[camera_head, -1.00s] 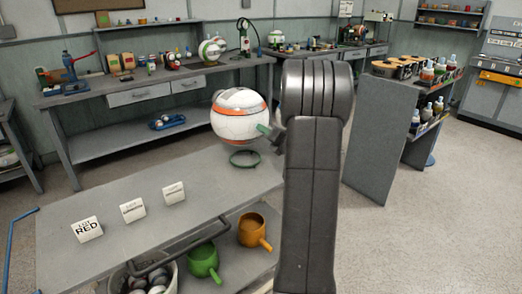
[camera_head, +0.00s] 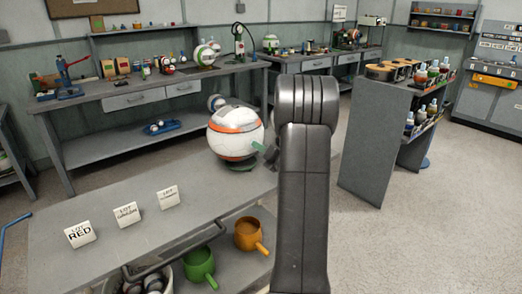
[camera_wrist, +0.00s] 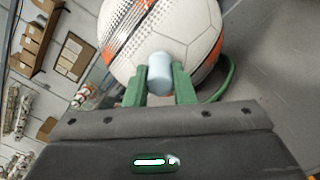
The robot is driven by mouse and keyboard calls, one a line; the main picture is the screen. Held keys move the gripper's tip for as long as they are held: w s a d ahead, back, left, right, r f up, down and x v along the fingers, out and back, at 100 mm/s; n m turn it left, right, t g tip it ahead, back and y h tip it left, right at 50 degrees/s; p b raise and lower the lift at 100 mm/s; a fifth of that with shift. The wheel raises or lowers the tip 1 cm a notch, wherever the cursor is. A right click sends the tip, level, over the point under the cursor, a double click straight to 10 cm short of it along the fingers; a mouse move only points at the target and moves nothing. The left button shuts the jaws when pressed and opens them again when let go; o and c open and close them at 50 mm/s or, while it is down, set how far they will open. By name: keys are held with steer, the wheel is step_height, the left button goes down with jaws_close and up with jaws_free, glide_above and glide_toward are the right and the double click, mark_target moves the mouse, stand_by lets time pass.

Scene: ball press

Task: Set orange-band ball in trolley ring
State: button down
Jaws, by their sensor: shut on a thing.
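The orange-band ball (camera_head: 235,130), white with an orange band, is over the far right part of the grey trolley top (camera_head: 110,205). In the wrist view the ball (camera_wrist: 190,30) fills the upper middle. My gripper (camera_wrist: 160,88) is shut on a pale blue stub (camera_wrist: 160,70) on the ball's near side; in the head view my gripper (camera_head: 264,151) is at the ball's right, partly behind my arm. The green trolley ring (camera_wrist: 227,82) curves around the ball's lower right in the wrist view. In the head view the ball mostly hides it. I cannot tell whether the ball touches the ring.
Several lot cards, including a red-lot card (camera_head: 80,234), stand on the trolley top. A workbench (camera_head: 140,92) is behind, and a grey rack (camera_head: 378,150) stands to the right.

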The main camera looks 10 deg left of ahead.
steer(key=shift+f, duration=0.1)
steer(key=c, duration=1.2)
jaws_free()
steer(key=shift+c, duration=0.2)
steer(key=shift+r+p, duration=0.5)
steer(key=shift+p, duration=0.15)
steer(key=b+v, duration=0.1)
steer(key=v, duration=1.1)
steer(key=shift+f+b, duration=0.2)
steer(key=shift+b, duration=0.1)
steer(key=shift+s, duration=0.1)
